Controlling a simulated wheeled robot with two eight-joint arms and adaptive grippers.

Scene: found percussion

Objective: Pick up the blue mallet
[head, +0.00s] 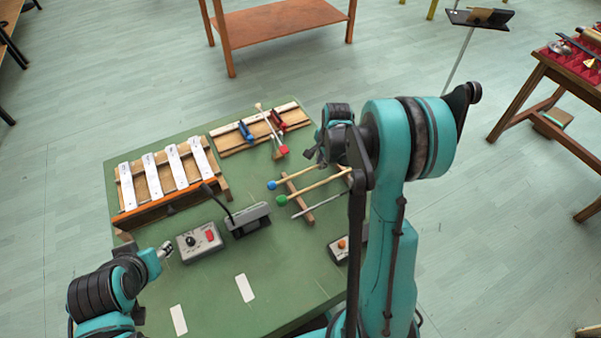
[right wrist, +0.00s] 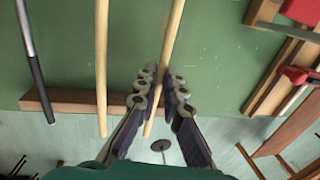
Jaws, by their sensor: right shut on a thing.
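The blue mallet has a round blue head (head: 272,185) and a pale wooden stick. It lies beside the green mallet (head: 282,199), over the wooden rest (head: 297,196). My right gripper (head: 320,162) is at the handle end of the blue mallet. In the right wrist view, my right gripper (right wrist: 160,88) is shut on its stick (right wrist: 172,38), with one finger on each side. The head is out of that view. I cannot tell whether the stick still touches the rest. My left gripper (head: 165,250) is at the table's left front, away from the mallets; its jaws are unclear.
A metal rod (head: 312,207) with a dark grip lies beside the green mallet. White bars (head: 152,176) on a wooden frame stand at the left. A grey box with a knob (head: 199,242) and a dark stand (head: 248,219) are nearer. A red-headed mallet (head: 284,150) lies behind.

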